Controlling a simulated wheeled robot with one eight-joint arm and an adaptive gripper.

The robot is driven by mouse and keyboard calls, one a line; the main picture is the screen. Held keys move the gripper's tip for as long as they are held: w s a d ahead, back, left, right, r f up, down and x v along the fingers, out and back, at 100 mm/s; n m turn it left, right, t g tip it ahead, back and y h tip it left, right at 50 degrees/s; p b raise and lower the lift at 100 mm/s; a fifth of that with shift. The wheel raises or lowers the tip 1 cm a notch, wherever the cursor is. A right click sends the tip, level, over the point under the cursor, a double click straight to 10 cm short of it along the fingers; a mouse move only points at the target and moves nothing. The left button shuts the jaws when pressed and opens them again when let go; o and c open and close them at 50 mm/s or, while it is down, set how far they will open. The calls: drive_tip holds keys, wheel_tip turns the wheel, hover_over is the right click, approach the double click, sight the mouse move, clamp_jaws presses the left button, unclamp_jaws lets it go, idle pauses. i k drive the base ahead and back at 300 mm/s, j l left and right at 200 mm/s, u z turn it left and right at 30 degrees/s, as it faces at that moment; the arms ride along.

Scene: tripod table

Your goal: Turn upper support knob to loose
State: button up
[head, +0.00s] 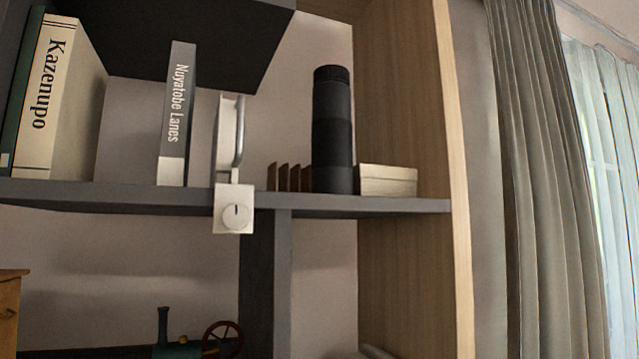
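No tripod and no support knob that I can identify as the upper one shows in the head view. A small round knob (236,217) with a dark pointer mark sits on a pale square plate (221,226) at the front edge of the shelf. The mark points roughly straight up. I cannot tell whether this is the task's knob. My gripper is not in view.
The grey shelf (120,197) holds books, including "Nuyatobe Lanes" (176,115), a black cylinder (332,130) and a pale box (387,180). A wooden side panel (405,100) stands right, curtains (545,180) beyond. A toy steam engine (178,350) sits below.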

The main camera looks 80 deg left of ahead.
sight(234, 217)
drive_tip(key=u, duration=3.15)
